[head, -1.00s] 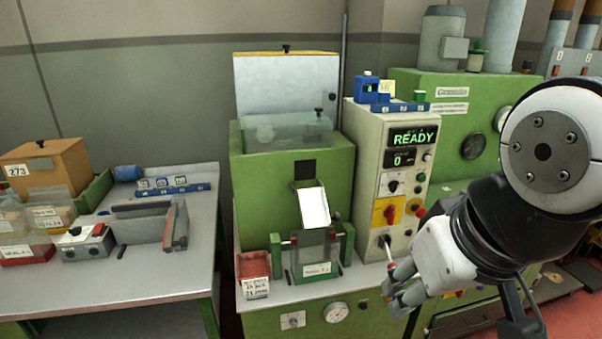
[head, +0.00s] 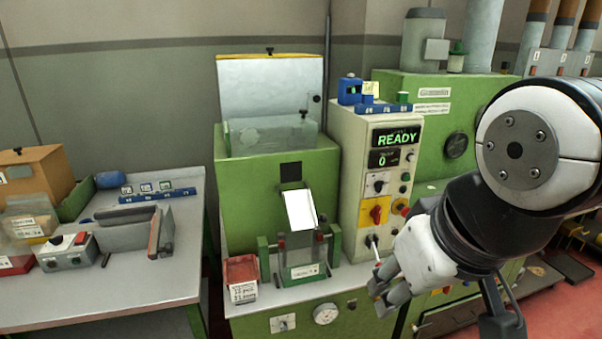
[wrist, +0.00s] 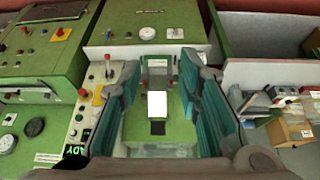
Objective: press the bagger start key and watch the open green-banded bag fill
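The bagger's control panel (head: 384,195) is cream, with a green READY display (head: 397,138) and a 0 counter below it. It carries several knobs and buttons, a red switch on a yellow plate (head: 376,211) and a lever low down (head: 375,250). I cannot tell which control is the start key. A clear bag with a green band (head: 304,270) stands under the white chute (head: 300,210); I see no stoppers in it. My gripper (head: 383,292) is in front of the panel's foot, below the lever. In the wrist view my gripper (wrist: 158,66) is open and empty.
A red bin (head: 240,268) with a white label stands left of the bag. A grey table (head: 130,285) at left holds boxes and a switch box (head: 68,252). Green machines stand behind and to the right. Red floor shows at right.

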